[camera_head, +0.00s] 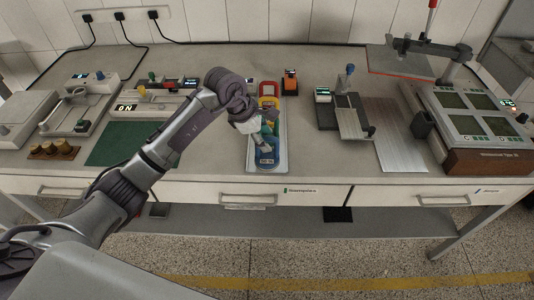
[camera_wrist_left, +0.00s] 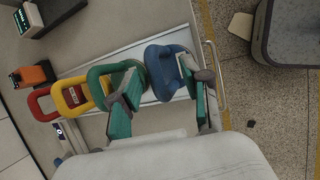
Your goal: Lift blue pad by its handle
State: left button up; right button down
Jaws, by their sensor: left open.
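The blue pad with a loop handle (camera_head: 266,157) lies at the near end of a light tray (camera_head: 282,164) on the bench; its handle also shows in the left wrist view (camera_wrist_left: 160,80). My left gripper (camera_head: 267,141) is over it, and in the left wrist view its two teal fingers (camera_wrist_left: 163,84) are open, one on each side of the blue handle. Whether they touch the handle I cannot tell. Green (camera_wrist_left: 117,77), yellow (camera_wrist_left: 72,95) and red (camera_wrist_left: 41,103) handled pads stand in a row beyond the blue one. My right gripper is not in view.
An orange device (camera_head: 290,81) stands behind the tray. A dark green mat (camera_head: 121,144) lies left. A slide fixture (camera_head: 350,122) and a metal sheet (camera_head: 396,140) are to the right. The bench's front edge is close to the tray.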

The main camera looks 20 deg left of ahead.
aim_at(270, 157)
pick_arm(q)
jog(key=p+x, duration=0.1)
jog(key=x, duration=0.3)
jog(key=shift+s+f, duration=0.1)
jog(key=shift+f, duration=0.15)
jog(key=shift+c, duration=0.3)
jog(key=c, duration=0.8)
grip_shut()
jog(key=shift+s, duration=0.1)
jog(key=shift+r, duration=0.1)
